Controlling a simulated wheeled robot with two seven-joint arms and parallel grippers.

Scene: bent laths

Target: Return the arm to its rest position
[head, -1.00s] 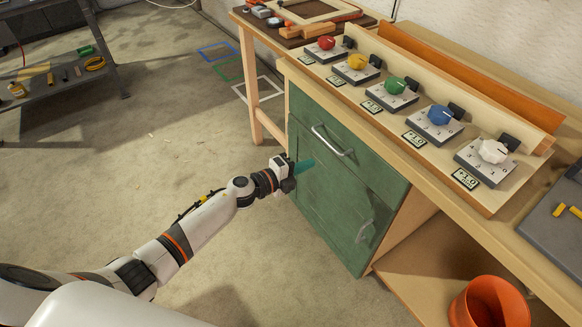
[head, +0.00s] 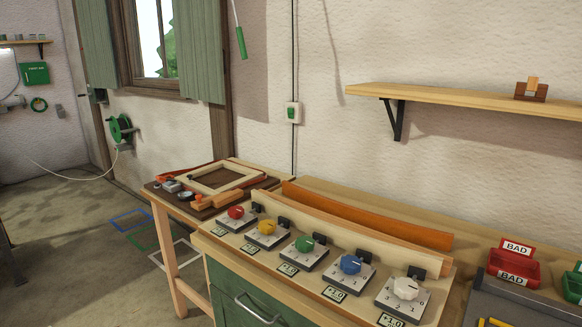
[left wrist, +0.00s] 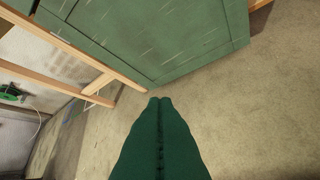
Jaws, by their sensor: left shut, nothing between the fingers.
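My left gripper (left wrist: 160,102) shows in the left wrist view as two green fingers pressed together, with nothing between them. It points over the bare concrete floor, just in front of the green cabinet (left wrist: 160,40). I cannot see it touching the cabinet. In the head view neither of my arms shows. The green cabinet's drawer front shows there at the bottom, below the row of coloured knobs. My right gripper is in neither view.
The workbench carries a row of knobs, red (head: 236,212) to white (head: 406,288), with an orange strip (head: 360,215) behind. A side table (head: 174,224) holds a wooden frame (head: 222,176). Floor at left is open.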

